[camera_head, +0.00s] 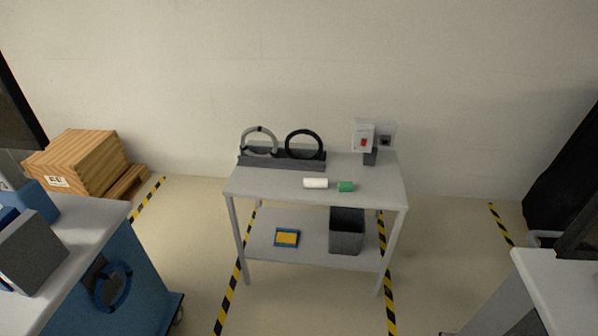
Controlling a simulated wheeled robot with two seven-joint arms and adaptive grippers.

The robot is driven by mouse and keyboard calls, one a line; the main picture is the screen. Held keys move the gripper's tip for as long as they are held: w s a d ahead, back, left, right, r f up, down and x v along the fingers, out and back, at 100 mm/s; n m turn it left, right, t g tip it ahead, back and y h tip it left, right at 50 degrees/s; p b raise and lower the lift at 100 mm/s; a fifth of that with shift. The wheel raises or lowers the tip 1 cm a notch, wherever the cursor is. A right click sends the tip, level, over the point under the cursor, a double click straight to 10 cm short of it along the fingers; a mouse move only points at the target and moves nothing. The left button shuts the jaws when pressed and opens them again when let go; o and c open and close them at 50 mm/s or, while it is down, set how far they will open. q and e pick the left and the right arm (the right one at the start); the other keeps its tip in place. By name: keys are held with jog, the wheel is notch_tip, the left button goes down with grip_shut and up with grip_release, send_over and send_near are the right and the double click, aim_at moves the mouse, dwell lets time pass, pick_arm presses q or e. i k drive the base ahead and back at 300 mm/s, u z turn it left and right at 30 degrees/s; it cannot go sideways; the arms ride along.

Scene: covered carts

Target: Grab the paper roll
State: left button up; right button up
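A white roll (315,183), which looks like the paper roll, lies on its side on the top of a grey metal table (270,186). A shorter green roll (346,187) lies just to its right, with a small gap between them. No gripper of mine can be made out in the head view.
A dark rack with two rings (282,158) and a grey box with a red switch (363,136) stand behind the rolls. The lower shelf holds a grey bin (346,232) and a blue-yellow item (287,238). A blue cart (110,265) stands left; floor in front is clear.

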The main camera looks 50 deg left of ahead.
aim_at(308, 182)
jog(key=u, duration=0.8)
jog(key=i, duration=1.25)
jog(key=u, duration=1)
